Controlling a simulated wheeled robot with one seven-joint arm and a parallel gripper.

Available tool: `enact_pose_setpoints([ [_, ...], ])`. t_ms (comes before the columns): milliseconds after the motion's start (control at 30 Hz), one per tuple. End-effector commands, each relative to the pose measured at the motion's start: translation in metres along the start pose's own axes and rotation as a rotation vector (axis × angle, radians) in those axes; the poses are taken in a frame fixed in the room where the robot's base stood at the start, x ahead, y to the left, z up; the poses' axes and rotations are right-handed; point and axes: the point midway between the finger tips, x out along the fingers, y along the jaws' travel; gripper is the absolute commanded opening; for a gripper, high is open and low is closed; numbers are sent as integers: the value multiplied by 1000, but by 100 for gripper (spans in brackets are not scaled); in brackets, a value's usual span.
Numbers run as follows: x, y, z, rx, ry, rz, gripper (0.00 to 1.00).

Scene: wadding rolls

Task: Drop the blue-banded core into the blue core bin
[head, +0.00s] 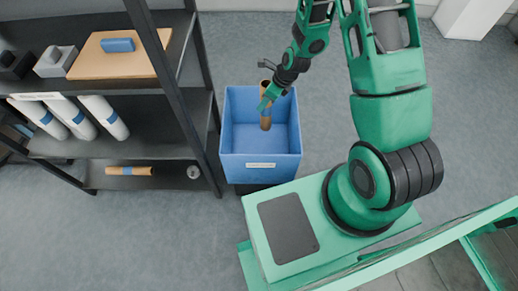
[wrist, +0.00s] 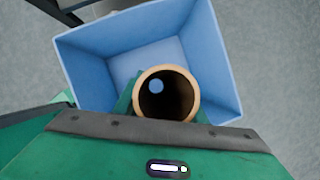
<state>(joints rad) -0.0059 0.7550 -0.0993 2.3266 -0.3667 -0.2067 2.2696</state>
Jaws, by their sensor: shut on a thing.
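My gripper (head: 268,95) is shut on a brown hollow core (head: 265,119), which hangs roughly upright over the blue core bin (head: 239,168). No blue band shows on the held core; the gripper hides part of it. In the wrist view I look down into the core's round open end (wrist: 140,76), with a patch of blue showing through it. The blue bin's walls (wrist: 212,55) surround it there, and the bin looks empty.
A dark shelf rack (head: 158,135) stands left of the bin, its post close to the bin's left side. It holds several white rolls (head: 105,117) with blue bands, a wooden board (head: 88,65) with a blue block (head: 117,45), and grey blocks. Grey floor is clear behind the bin.

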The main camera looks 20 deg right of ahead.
Motion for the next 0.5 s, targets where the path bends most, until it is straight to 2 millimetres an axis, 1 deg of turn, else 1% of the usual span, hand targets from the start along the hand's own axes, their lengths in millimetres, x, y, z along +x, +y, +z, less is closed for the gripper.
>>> enact_pose_setpoints([
  [200,0,0,0,0,-1,-1,13],
  [233,0,0,0,0,-1,-1,44],
  [300,0,-1,0,0,-1,-1,59],
  [500,0,-1,0,1,0,-1,59],
])
